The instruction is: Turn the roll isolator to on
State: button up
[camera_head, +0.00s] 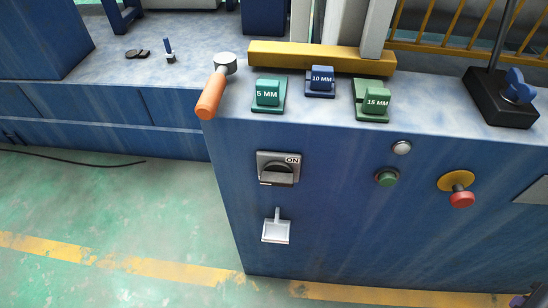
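A grey switch plate (264,160) on the blue cabinet front carries a dark rotary knob (279,174) and an "ON" label at its upper right. It looks like an isolator, but I see no name on it. The knob looks roughly level; I cannot tell its setting for sure. Below it is a white square fitting (275,232) with a short upright stem. My gripper does not show recognisably. A small dark piece at the bottom right corner is cut off, and I cannot tell what it is.
On the cabinet top are an orange-handled tool (211,95), blocks marked 5 MM (268,93), 10 MM (321,80) and 15 MM (376,102), and a black base (491,99). A green button (387,178) and red button (461,199) protrude from the front. The left floor is mostly clear.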

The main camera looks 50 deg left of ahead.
aim_at(275, 174)
jog(key=j+u, duration=0.1)
jog(key=u, duration=0.4)
jog(key=j+u, duration=0.1)
jog(key=u, duration=0.35)
jog(key=j+u, duration=0.15)
jog(key=u, duration=0.35)
jog(key=j+u, duration=0.1)
jog(key=u, duration=0.35)
